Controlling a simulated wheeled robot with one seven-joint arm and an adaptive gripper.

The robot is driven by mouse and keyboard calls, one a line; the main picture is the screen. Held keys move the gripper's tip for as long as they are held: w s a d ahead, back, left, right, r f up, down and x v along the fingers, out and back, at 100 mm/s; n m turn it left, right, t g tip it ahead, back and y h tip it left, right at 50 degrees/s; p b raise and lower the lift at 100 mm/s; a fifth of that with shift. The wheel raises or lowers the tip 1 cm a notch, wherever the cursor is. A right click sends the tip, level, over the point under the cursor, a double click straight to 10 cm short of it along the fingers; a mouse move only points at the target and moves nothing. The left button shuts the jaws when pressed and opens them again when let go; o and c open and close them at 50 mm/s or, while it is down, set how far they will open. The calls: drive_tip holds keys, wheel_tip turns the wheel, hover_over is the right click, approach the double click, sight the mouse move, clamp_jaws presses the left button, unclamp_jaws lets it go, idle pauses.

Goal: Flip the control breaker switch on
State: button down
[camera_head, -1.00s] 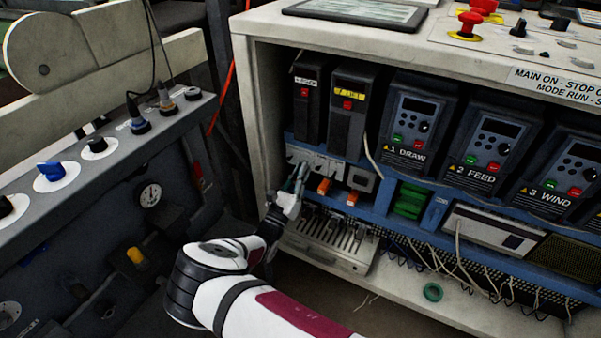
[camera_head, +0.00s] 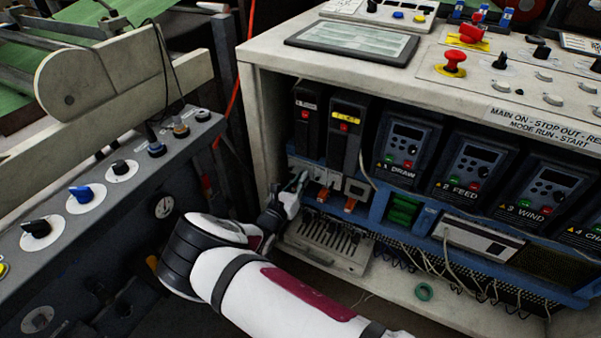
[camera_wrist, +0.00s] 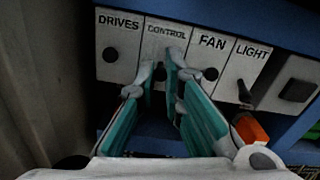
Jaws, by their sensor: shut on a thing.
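The breaker row shows in the wrist view with labels DRIVES, CONTROL, FAN and LIGHT. The control breaker (camera_wrist: 166,32) is a white module, second from the left. My gripper (camera_wrist: 161,72) is at its lower face, the two teal-lined fingers close together at the tips; it also shows in the head view (camera_head: 303,180). The fingers are shut on the control breaker switch, whose lever is mostly hidden between them, so its position cannot be told. The breakers on either side are the drives breaker (camera_wrist: 118,35) and the fan breaker (camera_wrist: 207,50).
The light breaker (camera_wrist: 246,65) has a dark lever angled downward. Orange connectors (camera_head: 350,205) hang below the row. Drive units, such as 2 FEED (camera_head: 470,165), stand to the right. A metal vented box (camera_head: 325,240) sits below. The cabinet's left wall (camera_head: 259,130) is close.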

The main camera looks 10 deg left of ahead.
drive_tip(key=shift+w+d+r+g+y+p, duration=0.1)
drive_tip(key=shift+r+g+y+p, duration=0.3)
drive_tip(key=shift+g+p, duration=0.8)
drive_tip(key=shift+d+r+g+y+p, duration=0.1)
drive_tip(key=shift+r+g+y+p, duration=0.25)
drive_tip(key=shift+g+p, duration=0.8)
drive_tip(key=shift+p, duration=0.4)
drive_tip(key=c, duration=1.7)
unclamp_jaws()
drive_tip(key=v, duration=1.2)
